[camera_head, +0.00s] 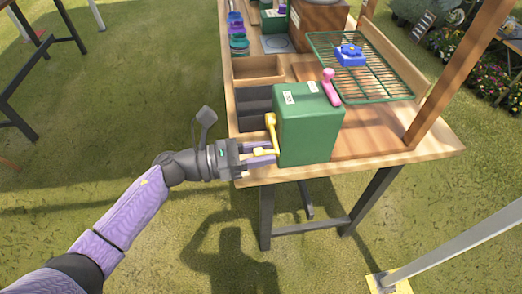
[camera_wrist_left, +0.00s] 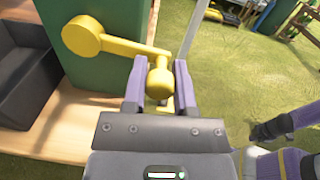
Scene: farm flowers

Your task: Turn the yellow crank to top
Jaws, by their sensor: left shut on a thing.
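The yellow crank (camera_head: 270,122) is on the left side of a green box (camera_head: 312,130) standing at the table's near corner. In the left wrist view the crank arm (camera_wrist_left: 125,46) runs from its round hub to a knob (camera_wrist_left: 160,82) at the right end. My left gripper (camera_head: 262,155) comes in from the left and is at the crank's handle beside the box. In the left wrist view, its purple fingers (camera_wrist_left: 159,85) are on both sides of the yellow knob, shut on it. My right gripper is not in view.
A blue object (camera_head: 350,55) sits on a green wire rack (camera_head: 375,75). A wooden post (camera_head: 455,75) rises at the right.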

